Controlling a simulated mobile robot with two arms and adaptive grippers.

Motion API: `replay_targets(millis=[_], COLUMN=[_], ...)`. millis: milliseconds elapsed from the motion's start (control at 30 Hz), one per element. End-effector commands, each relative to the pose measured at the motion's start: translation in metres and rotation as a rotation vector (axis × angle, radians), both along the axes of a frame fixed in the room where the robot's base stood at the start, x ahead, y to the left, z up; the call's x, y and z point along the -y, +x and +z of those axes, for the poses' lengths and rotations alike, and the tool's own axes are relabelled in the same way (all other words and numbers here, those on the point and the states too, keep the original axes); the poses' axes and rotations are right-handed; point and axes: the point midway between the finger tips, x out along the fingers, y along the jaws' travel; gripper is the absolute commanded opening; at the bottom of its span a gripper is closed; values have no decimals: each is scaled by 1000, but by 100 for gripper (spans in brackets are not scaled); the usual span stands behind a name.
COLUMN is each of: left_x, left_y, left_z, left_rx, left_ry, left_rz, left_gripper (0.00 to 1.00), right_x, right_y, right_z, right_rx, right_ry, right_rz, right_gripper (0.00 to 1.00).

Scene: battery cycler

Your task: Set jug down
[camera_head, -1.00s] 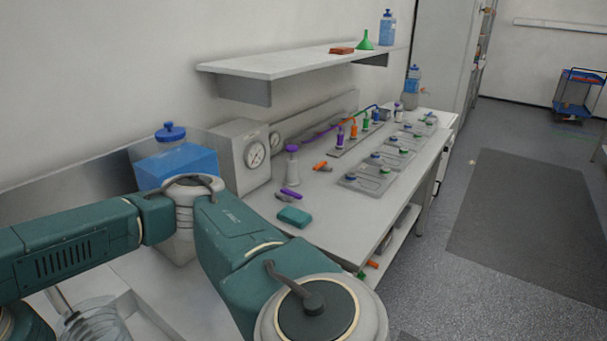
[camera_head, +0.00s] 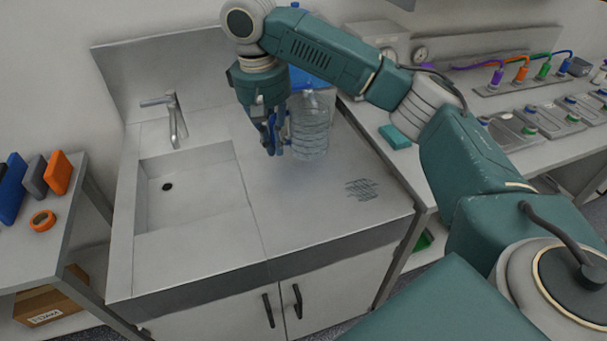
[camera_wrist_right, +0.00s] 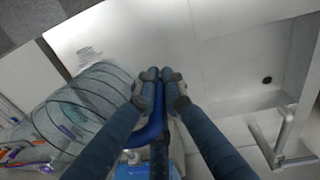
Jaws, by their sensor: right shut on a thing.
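The jug (camera_head: 311,135) is clear and ribbed, and looks upright over the counter to the right of the sink. My right gripper (camera_head: 273,143) is at the jug's left side, shut on it. In the right wrist view the jug (camera_wrist_right: 75,105) lies left of my fingers (camera_wrist_right: 160,80), which close around a blue part that looks like its handle (camera_wrist_right: 152,128). I cannot tell whether the jug's base touches the counter (camera_head: 300,215). My left gripper is not in view.
The sink (camera_head: 190,190) with its tap (camera_head: 176,120) is to the left. A dark hatched patch (camera_head: 362,189) marks the counter at front right. A blue container (camera_head: 306,78) stands behind the jug, partly hidden by my arm. The counter's front is clear.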

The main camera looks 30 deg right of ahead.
Motion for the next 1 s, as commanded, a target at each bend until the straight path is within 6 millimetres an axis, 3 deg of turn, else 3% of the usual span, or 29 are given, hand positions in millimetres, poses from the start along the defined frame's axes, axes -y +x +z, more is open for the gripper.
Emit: replay_targets(millis=[67,500,1000], left_x=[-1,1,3], left_y=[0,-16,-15], left_z=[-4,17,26], left_rx=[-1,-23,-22], left_ry=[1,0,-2], left_rz=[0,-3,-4], left_gripper=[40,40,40], right_x=[-1,1,0], right_y=[-2,-2,-1], right_z=[-22,-128,-187], right_rx=[-7,-5,-2], right_ry=[1,-2,-1], right_rz=[1,0,-1], right_gripper=[0,0,0])
